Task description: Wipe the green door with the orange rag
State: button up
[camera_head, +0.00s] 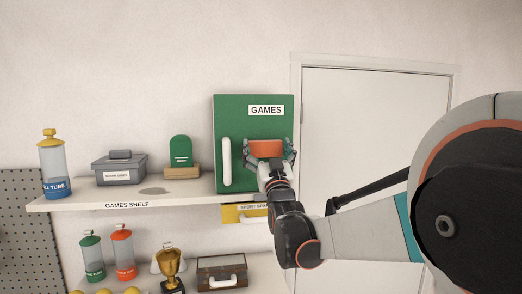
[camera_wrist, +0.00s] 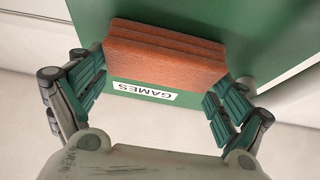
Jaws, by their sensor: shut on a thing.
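The green door (camera_head: 243,125) stands upright above the games shelf, with a white "GAMES" label near its top right and a white vertical handle (camera_head: 226,161) at its left. My gripper (camera_head: 267,152) is in front of the door's right half, below the label. It is shut on the folded orange rag (camera_head: 265,148). In the wrist view the rag (camera_wrist: 165,52) spans between the two fingers, right against or just before the green door surface (camera_wrist: 135,90); I cannot tell whether it touches.
The games shelf (camera_head: 120,203) holds a ball tube (camera_head: 53,165), a grey box (camera_head: 119,168) and a green plaque (camera_head: 180,152). A yellow sign (camera_head: 242,213) is under the door. Below stand two tubes, a trophy (camera_head: 169,264) and a brown case (camera_head: 221,272). A white door (camera_head: 370,130) is at right.

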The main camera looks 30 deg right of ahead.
jog(key=shift+s+f, duration=0.1)
jog(key=shift+s+a, duration=0.25)
jog(key=shift+s, duration=0.5)
